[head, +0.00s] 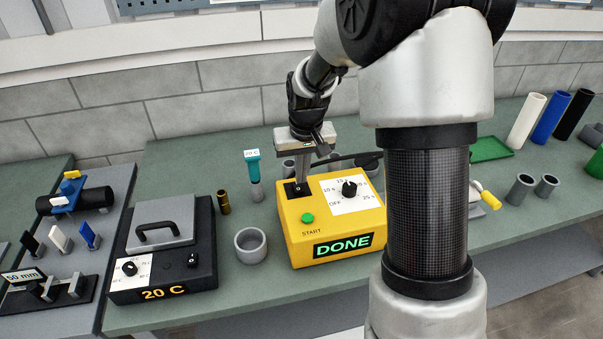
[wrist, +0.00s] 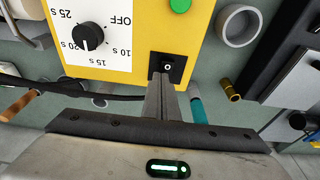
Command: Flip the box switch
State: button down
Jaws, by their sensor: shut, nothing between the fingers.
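The yellow box (head: 300,232) stands on the green bench in the head view, with a black dial, a green START button and a display reading DONE. Its box switch (wrist: 172,64) is a black rocker with a white O mark, in the wrist view near the box's edge. My gripper (head: 300,182) is shut and empty, pointing down at the switch from above. In the wrist view my fingertips (wrist: 162,78) are right at the switch and cover part of it. I cannot tell whether they touch it.
A black heater (head: 205,264) reading 20 C and a grey cup (head: 250,245) stand left of the box. A teal-capped tube (head: 253,168) and a brass cylinder (head: 223,202) stand close by. A black cable runs behind the box. Grey cups (head: 520,189) stand at right.

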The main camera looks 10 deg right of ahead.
jog(key=v, duration=1.3)
jog(key=shift+f, duration=0.1)
jog(key=w+a+t+b, duration=0.1)
jog(key=b, duration=0.5)
jog(key=shift+w+a+b, duration=0.1)
jog(key=shift+w+b, duration=0.05)
jog(key=shift+b, duration=0.2)
send_near(298, 191)
jog(key=w+f+b, duration=0.1)
jog(key=w+f, duration=0.4)
jog(key=f, duration=0.1)
jog(key=shift+w, duration=0.4)
jog(key=shift+r+p, duration=0.15)
jog(key=shift+p, duration=0.25)
